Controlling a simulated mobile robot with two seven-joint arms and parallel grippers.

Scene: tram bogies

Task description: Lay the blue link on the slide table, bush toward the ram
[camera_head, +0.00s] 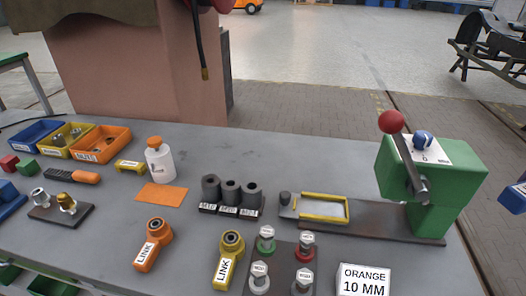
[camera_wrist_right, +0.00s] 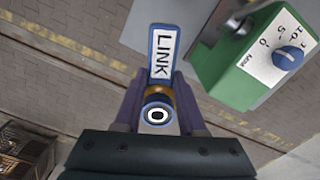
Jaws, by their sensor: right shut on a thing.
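The blue link (camera_wrist_right: 162,50) is in my right gripper (camera_wrist_right: 158,92), in the right wrist view. The fingers are shut on it near its round bush end (camera_wrist_right: 157,115), which lies toward the gripper body; its white LINK label points away. In the head view, a blue piece with a white patch (camera_head: 515,197) at the right edge looks like this link. The slide table with a yellow frame (camera_head: 325,219) lies left of the green press (camera_head: 445,190) and looks empty. I cannot make out the ram clearly. My left gripper is not in view.
The press has a red-knobbed lever (camera_head: 391,122). It also shows in the wrist view (camera_wrist_right: 225,68). Orange (camera_head: 152,243) and yellow (camera_head: 229,258) links, grey cylinders (camera_head: 230,192), a bolt plate (camera_head: 283,252) and an ORANGE 10 MM sign (camera_head: 364,282) stand on the bench.

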